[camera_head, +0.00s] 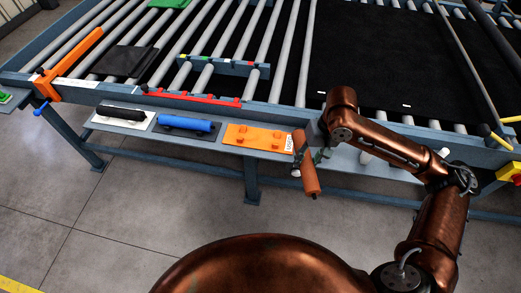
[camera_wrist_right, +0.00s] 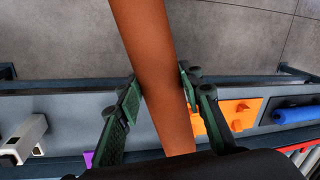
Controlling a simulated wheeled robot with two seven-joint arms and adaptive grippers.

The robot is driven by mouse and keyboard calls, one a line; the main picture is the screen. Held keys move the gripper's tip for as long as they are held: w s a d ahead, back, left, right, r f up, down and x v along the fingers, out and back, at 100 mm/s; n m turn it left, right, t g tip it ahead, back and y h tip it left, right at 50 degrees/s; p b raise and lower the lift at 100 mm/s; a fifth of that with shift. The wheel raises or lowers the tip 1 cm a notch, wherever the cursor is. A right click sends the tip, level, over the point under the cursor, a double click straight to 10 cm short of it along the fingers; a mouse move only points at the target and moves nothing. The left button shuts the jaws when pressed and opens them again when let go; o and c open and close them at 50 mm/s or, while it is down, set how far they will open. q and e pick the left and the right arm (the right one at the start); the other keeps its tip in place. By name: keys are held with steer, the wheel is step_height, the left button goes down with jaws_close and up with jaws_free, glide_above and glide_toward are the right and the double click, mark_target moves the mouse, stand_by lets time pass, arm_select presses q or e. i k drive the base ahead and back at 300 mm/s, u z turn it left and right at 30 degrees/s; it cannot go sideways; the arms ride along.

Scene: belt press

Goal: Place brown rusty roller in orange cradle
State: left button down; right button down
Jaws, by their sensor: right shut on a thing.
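The brown rusty roller (camera_head: 306,167) is held in my right gripper (camera_head: 312,154), to the right of the orange cradle. In the right wrist view the roller (camera_wrist_right: 155,60) runs lengthwise between the two green fingers of the gripper (camera_wrist_right: 160,92), which are shut on it. The orange cradle (camera_head: 257,138) is an orange plate with several raised orange supports and a white label at its right end. It is empty. Part of it shows beyond the right finger in the wrist view (camera_wrist_right: 240,112). My left gripper is not in view.
Left of the orange cradle on the shelf, a blue roller (camera_head: 186,123) and a black roller (camera_head: 121,113) lie on their plates. The conveyor with grey rollers and a red bar (camera_head: 190,98) stands behind. Floor in front is clear.

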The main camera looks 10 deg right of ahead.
mark_target(259, 138)
steer(key=u, duration=0.45)
steer(key=i, duration=0.9)
